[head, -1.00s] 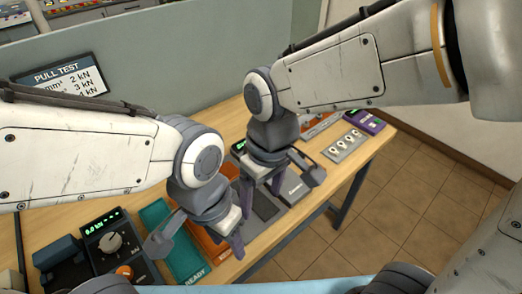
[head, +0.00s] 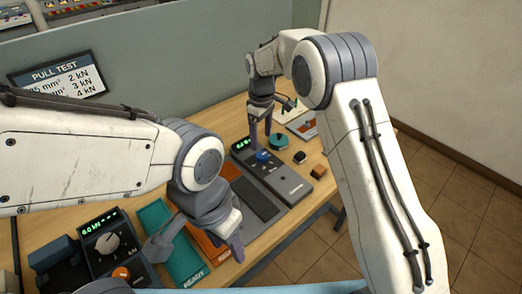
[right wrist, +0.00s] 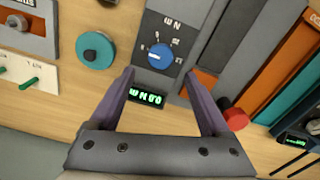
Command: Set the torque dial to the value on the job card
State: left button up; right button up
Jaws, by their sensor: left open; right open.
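The torque dial is a blue knob (head: 262,156) on a dark panel of a grey unit on the bench. In the right wrist view the blue knob (right wrist: 160,56) has a white pointer mark and a ring of printed marks too small to read. Its green display (right wrist: 146,96) appears upside down and seems to read 0.0 N m. My right gripper (head: 260,126) is open and points down just behind the knob; its fingers (right wrist: 160,76) are apart, with nothing between them. My left gripper (head: 196,250) is open and empty over the front of the bench. I cannot make out a job card.
A dark unit with a grey dial (head: 106,243) and an orange button stands at the left. A teal tray (head: 160,225) lies beside it. A PULL TEST sign (head: 62,77) hangs on the partition. A round teal object (head: 278,141) lies right of the torque unit.

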aim_at(261, 154)
notch_tip(261, 154, down, 7)
jog(key=shift+r+p, duration=0.15)
jog(key=shift+p, duration=0.3)
grip_shut()
